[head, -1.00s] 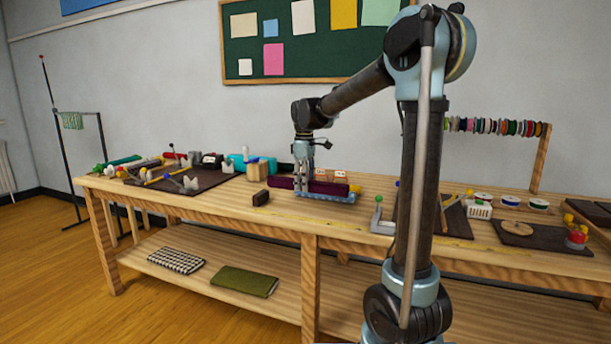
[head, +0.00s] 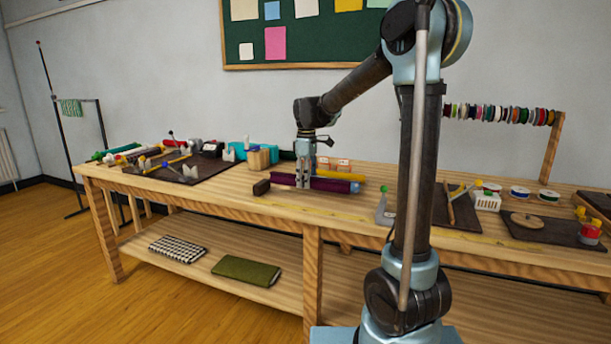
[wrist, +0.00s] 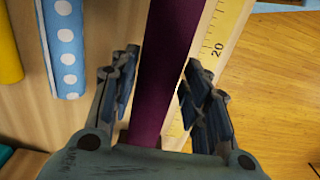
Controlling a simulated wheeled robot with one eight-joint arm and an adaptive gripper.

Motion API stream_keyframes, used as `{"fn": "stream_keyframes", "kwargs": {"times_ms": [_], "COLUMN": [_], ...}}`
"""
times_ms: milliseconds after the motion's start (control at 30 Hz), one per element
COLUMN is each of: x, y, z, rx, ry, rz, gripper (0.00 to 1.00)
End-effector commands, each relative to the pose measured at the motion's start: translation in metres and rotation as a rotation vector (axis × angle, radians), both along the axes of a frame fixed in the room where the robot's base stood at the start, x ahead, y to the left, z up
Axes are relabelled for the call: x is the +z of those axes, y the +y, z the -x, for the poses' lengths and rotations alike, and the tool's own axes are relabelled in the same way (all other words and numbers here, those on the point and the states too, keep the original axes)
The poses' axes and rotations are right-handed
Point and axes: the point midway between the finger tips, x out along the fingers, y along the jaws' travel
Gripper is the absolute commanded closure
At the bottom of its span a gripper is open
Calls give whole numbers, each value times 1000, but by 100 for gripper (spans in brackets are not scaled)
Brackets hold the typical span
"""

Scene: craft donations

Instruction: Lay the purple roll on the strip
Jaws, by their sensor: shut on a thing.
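The purple roll (head: 332,184) is long and dark purple. My gripper (head: 303,183) is shut on it, left of its middle in the head view. In the wrist view the roll (wrist: 165,75) runs lengthwise between the fingers (wrist: 155,95). The yellow strip (head: 310,211), with ruler marks, lies along the table's front edge. In the wrist view the strip (wrist: 217,40) runs just right of the roll, nearly parallel, and the roll hides part of its left side. I cannot tell whether the roll touches the table.
A blue dotted roll (wrist: 66,50) and a yellow roll (wrist: 8,50) lie to the left in the wrist view. A dark block (head: 261,187) sits left of the gripper in the head view. A grey bracket-like object (head: 385,212) stands to the right. The table's front edge is close.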

Motion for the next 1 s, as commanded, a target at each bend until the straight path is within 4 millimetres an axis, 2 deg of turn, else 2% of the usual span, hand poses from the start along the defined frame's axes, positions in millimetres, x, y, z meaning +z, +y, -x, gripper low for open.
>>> {"fn": "stream_keyframes", "kwargs": {"times_ms": [500,1000], "x": [-35,-42], "y": [0,0], "z": [0,0], "rx": [-1,0], "ry": [0,0], "rz": [0,0], "gripper": [86,86]}}
